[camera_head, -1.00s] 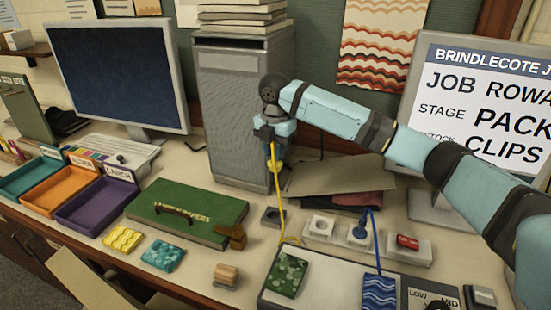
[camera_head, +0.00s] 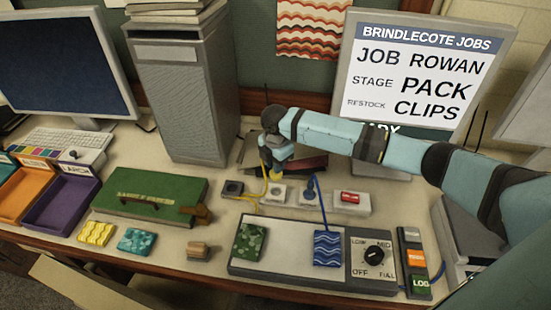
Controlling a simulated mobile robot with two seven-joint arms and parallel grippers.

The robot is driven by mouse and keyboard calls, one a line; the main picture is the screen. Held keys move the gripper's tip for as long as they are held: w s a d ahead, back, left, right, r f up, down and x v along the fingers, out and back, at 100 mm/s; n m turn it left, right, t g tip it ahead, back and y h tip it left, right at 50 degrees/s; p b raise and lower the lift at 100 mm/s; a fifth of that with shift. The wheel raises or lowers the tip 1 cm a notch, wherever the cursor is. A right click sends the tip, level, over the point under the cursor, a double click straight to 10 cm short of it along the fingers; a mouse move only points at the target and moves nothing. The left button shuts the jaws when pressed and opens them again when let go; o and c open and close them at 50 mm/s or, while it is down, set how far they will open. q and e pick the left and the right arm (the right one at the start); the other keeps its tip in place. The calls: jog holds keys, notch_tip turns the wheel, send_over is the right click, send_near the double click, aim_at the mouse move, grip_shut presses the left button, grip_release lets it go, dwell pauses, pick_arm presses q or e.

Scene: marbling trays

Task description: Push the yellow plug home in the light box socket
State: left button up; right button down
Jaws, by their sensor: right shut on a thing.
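My right gripper (camera_head: 275,163) points down and is shut on the yellow plug (camera_head: 275,175), mostly hidden between the fingers. The plug is at or just above the white socket (camera_head: 276,194) of the power strip; I cannot tell whether its pins are in. A yellow cord (camera_head: 263,190) hangs from it on the left. The light box (camera_head: 285,262), a pale panel with a dial (camera_head: 373,254), lies in front of the strip. My left gripper is not in view.
A blue plug (camera_head: 309,192) stands beside the yellow one, with a red switch (camera_head: 350,198) to its right and a dark socket (camera_head: 233,188) to the left. A green box (camera_head: 150,190) and a grey tower (camera_head: 183,95) stand left. Cloth-like swatches lie on the light box.

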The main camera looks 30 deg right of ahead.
jog(key=shift+r, duration=0.1)
jog(key=shift+r+p, duration=0.1)
jog(key=shift+p, duration=0.55)
notch_tip(320, 180, down, 4)
jog(key=shift+f+b, duration=0.2)
jog(key=shift+b, duration=0.8)
jog(key=shift+f+b, duration=0.3)
jog(key=shift+f, duration=0.5)
jog(key=shift+p, duration=0.55)
jog(key=shift+p, duration=0.55)
